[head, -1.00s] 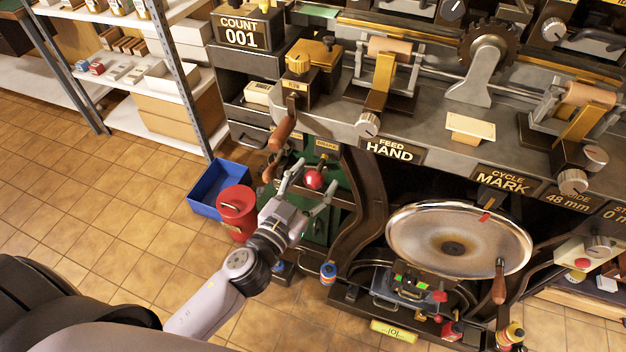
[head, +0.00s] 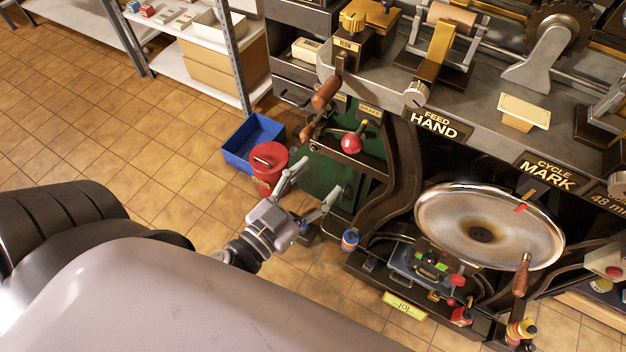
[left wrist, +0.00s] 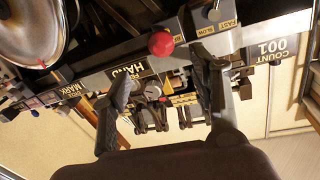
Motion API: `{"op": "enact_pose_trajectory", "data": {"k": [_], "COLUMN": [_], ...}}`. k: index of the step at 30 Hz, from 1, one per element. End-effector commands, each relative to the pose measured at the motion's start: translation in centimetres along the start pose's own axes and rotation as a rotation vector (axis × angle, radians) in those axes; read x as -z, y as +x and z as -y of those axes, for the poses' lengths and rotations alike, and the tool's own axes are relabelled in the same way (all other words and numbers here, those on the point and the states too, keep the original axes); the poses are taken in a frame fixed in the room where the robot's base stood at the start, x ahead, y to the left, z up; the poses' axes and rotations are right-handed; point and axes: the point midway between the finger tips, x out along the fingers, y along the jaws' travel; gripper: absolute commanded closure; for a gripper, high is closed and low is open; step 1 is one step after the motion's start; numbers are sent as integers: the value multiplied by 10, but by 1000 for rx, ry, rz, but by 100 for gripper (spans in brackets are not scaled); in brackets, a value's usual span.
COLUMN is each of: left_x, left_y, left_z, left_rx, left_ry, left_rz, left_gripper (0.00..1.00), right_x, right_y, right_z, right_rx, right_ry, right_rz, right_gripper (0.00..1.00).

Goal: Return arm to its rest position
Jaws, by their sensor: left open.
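My left gripper (head: 308,190) is open and empty in the head view. It hangs in front of the press, below and to the left of a lever with a red ball knob (head: 351,143). The fingers stand apart from the knob. In the left wrist view the open fingers (left wrist: 160,85) frame part of the press, and the red knob (left wrist: 160,43) shows beyond them. My left arm crosses the lower left of the head view. My right gripper is not in view.
A red bin (head: 268,160) and a blue crate (head: 250,141) stand on the tiled floor close behind the gripper. The round metal handwheel (head: 450,215) is at the right. Shelving (head: 237,55) stands at the back. Open floor lies to the left.

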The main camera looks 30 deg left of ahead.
Motion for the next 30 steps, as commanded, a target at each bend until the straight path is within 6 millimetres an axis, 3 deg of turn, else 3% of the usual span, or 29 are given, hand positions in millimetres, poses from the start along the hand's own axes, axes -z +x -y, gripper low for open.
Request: {"op": "enact_pose_trajectory", "data": {"k": [20,23,25,30], "left_x": [-5,-32,-68,-191], "left_y": [-3,-1,1,-10], "left_z": [0,-4,-10,-31], "left_rx": [0,1,2,0], "left_ry": [-1,-17,-35,-82], "left_rz": [7,53,115,348], "left_gripper": [45,45,45,45], "right_x": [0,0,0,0], "right_y": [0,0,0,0], "right_z": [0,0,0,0], "right_rx": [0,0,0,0], "right_ry": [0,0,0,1], "right_rz": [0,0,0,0], "right_gripper": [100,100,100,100]}}
